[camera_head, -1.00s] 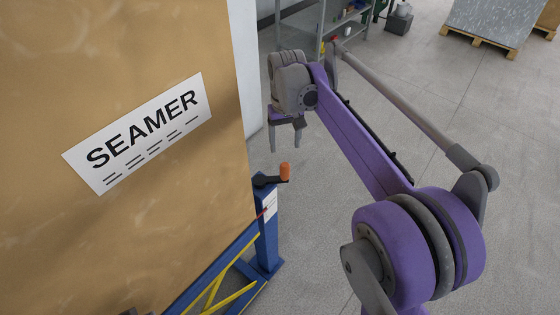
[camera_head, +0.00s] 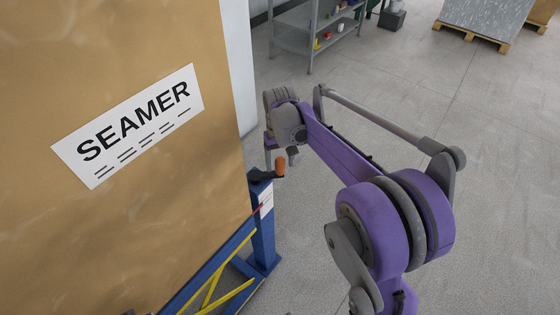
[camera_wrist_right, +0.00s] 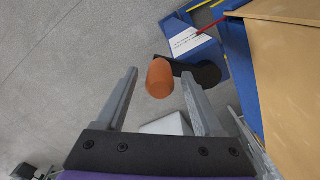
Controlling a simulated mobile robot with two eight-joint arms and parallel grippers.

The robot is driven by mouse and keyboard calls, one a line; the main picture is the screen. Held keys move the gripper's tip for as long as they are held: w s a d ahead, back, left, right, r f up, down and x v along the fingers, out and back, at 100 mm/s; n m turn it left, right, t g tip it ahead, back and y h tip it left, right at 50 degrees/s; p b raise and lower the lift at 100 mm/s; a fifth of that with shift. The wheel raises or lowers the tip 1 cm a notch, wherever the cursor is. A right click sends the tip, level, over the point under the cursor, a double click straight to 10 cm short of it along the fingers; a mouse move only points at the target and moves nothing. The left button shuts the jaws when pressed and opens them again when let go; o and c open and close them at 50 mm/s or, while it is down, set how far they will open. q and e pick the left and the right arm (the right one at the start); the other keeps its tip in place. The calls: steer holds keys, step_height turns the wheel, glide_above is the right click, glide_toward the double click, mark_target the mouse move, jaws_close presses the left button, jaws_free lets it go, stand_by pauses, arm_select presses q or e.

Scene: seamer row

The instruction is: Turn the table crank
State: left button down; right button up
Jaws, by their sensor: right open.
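The table crank has an orange handle (camera_head: 280,166) on a black arm (camera_head: 264,174), at the top of a blue table leg (camera_head: 263,235). In the right wrist view the orange handle (camera_wrist_right: 160,78) stands between my two fingers, nearer their tips, with space on both sides. The black crank arm (camera_wrist_right: 205,74) runs right from it, past the right fingertip. My right gripper (camera_head: 280,160) is open at the crank, its fingers pointing down; in the right wrist view the gripper (camera_wrist_right: 160,83) holds nothing. Contact is not visible. My left gripper is out of view.
A large tan panel with a SEAMER sign (camera_head: 128,124) rises on the left, close beside the crank. Yellow braces (camera_head: 225,285) run below it. A grey shelf (camera_head: 305,35) and a pallet (camera_head: 472,37) stand farther back. The floor on the right is clear.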

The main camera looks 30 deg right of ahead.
steer(key=shift+c, duration=0.2)
jaws_close()
stand_by(1.1)
